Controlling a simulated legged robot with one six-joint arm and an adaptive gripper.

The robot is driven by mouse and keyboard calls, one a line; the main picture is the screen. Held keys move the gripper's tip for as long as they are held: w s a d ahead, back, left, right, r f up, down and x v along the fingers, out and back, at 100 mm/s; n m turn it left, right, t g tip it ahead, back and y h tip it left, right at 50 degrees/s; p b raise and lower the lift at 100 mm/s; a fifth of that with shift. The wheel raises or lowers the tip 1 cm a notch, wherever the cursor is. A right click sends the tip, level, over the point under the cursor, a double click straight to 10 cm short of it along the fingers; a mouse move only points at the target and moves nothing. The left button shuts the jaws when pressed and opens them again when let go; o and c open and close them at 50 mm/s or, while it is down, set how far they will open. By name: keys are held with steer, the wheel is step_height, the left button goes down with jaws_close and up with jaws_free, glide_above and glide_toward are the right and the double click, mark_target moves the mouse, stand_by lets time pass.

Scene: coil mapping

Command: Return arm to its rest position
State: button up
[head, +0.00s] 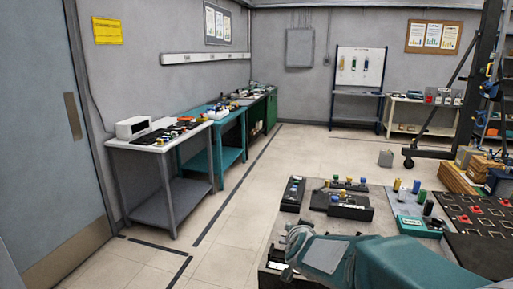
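A part of my arm (395,262), teal with a grey panel, reaches in from the lower right corner in the head view. I cannot make out any gripper fingers, so my gripper does not show. No held object can be seen.
The near bench carries black boxes with coloured knobs (348,207), yellow and green cylinders (428,207) and a dark panel with red parts (478,222). A grey table (178,188) and a teal table (228,157) line the left wall. Open floor (235,240) lies between.

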steer(key=s+d+n+g, duration=0.2)
steer(key=s+g, duration=0.1)
steer(key=s, duration=1.2)
steer(key=s+d+r+n+g+y, duration=0.1)
steer(key=s+g, duration=0.3)
steer(key=s, duration=1.2)
steer(key=shift+s+d+n+g, duration=0.3)
steer(key=shift+d+n, duration=0.3)
steer(key=shift+d, duration=0.3)
